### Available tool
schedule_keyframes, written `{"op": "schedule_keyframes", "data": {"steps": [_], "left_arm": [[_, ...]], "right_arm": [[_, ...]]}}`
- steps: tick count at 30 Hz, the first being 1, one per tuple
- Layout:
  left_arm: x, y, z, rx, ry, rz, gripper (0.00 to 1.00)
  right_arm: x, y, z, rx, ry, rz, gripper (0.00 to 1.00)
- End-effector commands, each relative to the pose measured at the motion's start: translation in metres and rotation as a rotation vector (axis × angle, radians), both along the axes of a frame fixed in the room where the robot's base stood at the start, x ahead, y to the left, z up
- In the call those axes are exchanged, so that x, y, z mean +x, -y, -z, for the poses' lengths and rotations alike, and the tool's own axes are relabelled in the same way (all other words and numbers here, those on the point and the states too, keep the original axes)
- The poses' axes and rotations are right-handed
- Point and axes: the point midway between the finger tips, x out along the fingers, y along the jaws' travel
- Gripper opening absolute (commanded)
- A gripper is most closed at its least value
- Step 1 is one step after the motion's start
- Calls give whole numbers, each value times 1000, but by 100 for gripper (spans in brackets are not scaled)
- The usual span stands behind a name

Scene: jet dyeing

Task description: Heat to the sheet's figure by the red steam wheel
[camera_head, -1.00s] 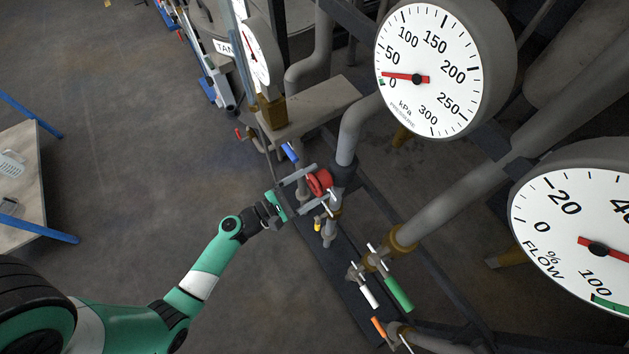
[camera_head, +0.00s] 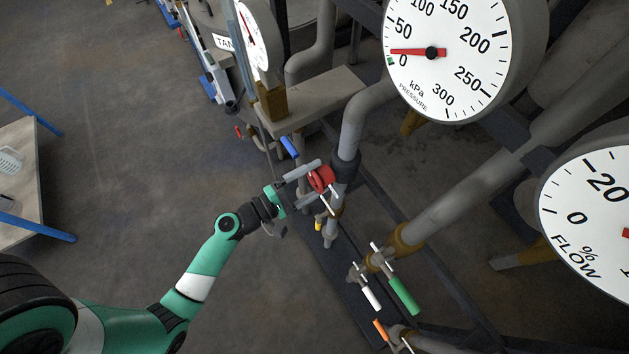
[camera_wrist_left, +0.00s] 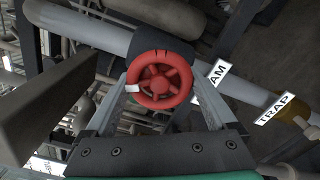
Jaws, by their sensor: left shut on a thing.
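The red steam wheel (camera_head: 322,178) is on a grey pipe in the middle of the head view. It also fills the centre of the left wrist view (camera_wrist_left: 160,80), with a white mark on the left of its rim. My left gripper (camera_head: 308,181) reaches it from the left. Its two fingers lie on either side of the wheel, shut on its rim. A sign ending in "AM" (camera_wrist_left: 212,79) stands behind the wheel, partly hidden by a finger. The pressure dial (camera_head: 431,53) has its needle near 0. My right gripper is not in view.
A blue-handled valve (camera_head: 289,147) is close above the gripper. White (camera_head: 371,297) and green (camera_head: 404,296) handles are below right. A grey beam (camera_wrist_left: 60,105) stands close left in the wrist view.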

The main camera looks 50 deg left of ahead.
Motion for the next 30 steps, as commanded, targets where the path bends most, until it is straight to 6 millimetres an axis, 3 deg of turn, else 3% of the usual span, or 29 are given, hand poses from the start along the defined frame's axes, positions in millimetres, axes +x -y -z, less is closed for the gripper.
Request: {"op": "schedule_keyframes", "data": {"steps": [3, 15, 30], "left_arm": [[0, 0, 3, 108, 14, 0, 35], [0, 0, 1, 390, 44, 0, 35], [0, 0, -1, 487, 53, 1, 34]], "right_arm": [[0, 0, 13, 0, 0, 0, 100], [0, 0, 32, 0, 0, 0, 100], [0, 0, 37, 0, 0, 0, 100]]}}
